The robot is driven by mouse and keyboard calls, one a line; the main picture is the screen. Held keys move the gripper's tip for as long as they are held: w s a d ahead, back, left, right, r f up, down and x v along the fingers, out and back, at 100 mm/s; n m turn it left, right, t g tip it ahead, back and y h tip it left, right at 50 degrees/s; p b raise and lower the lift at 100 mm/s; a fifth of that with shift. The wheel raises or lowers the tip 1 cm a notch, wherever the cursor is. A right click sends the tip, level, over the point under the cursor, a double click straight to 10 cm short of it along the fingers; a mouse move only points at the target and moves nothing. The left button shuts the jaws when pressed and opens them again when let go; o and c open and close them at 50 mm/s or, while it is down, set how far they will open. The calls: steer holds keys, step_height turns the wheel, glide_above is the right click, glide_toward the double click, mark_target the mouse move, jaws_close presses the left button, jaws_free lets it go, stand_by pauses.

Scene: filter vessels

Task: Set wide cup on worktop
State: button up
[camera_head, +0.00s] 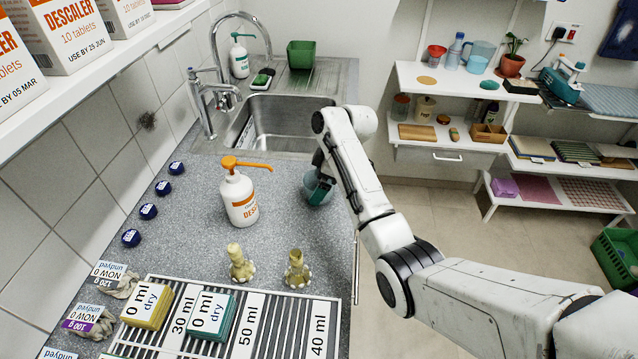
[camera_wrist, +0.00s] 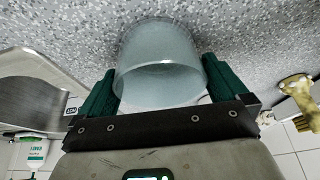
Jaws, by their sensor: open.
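The wide cup (camera_head: 316,194) is a pale blue, see-through cup on the grey speckled worktop (camera_head: 290,226), near its right edge and just in front of the sink. In the wrist view the wide cup (camera_wrist: 160,50) fills the upper middle, and it looks upright on the worktop. My gripper (camera_head: 322,186) is at the cup, with its dark green fingers apart. In the wrist view my gripper (camera_wrist: 160,82) has one finger on each side of the cup. I cannot tell whether the fingers touch its wall.
A white descaler pump bottle (camera_head: 240,199) stands left of the cup. Two yellowish, knobbly pieces (camera_head: 241,265) stand nearer, behind a slatted rack (camera_head: 275,325) with labelled sponges. The sink (camera_head: 275,122) lies behind. Worktop between bottle and cup is clear.

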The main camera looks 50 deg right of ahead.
steer(key=v, duration=1.1)
steer(key=shift+s+r+p, duration=0.15)
steer(key=shift+r+p, duration=0.1)
steer(key=shift+p, duration=0.05)
